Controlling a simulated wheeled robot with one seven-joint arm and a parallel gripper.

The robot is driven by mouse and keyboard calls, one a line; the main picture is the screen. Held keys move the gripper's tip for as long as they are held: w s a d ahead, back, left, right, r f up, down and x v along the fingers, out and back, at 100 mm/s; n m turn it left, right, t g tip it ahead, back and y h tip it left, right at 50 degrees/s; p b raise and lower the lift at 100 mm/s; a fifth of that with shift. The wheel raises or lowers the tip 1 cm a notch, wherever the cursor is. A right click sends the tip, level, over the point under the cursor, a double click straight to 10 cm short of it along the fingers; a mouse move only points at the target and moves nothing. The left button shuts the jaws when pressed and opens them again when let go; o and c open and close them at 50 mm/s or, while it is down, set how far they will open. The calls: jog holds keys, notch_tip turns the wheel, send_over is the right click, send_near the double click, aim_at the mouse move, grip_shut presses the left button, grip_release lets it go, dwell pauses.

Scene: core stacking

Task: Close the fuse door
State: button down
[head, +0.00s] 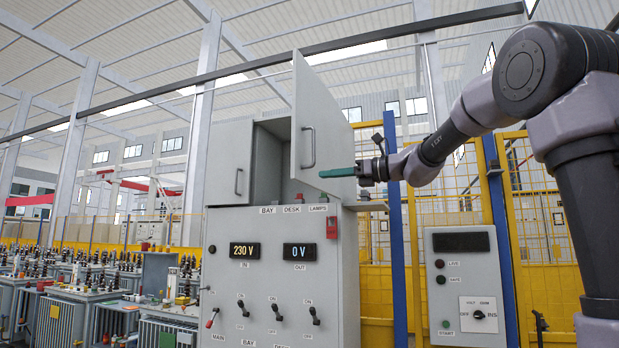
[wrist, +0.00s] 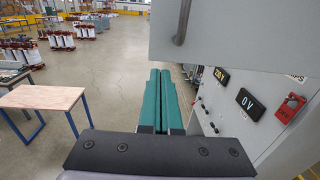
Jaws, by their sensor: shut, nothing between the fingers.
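The fuse door (head: 326,115) is a grey panel with a bar handle, standing swung open at the right of the upper cabinet. The cabinet's dark opening (head: 268,150) shows to its left. My gripper (head: 322,173) has green fingers, shut and empty, and overlaps the lower part of the door's handle side in the head view. In the wrist view, my gripper's fingers (wrist: 160,72) point forward, below and left of the grey door panel (wrist: 235,28) and its handle. I cannot tell whether they touch the door.
A second grey door (head: 228,160) with a handle appears shut at the left of the opening. The control panel below has displays (head: 245,250), switches and a red padlock-like tag (head: 332,227). A wooden-topped table (wrist: 40,97) stands at the left in the wrist view, with open floor beyond.

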aim_at(298, 177)
jog(key=x, duration=0.6)
jog(key=shift+w+a, duration=0.1)
jog(key=shift+a, duration=0.1)
jog(key=shift+a, duration=0.1)
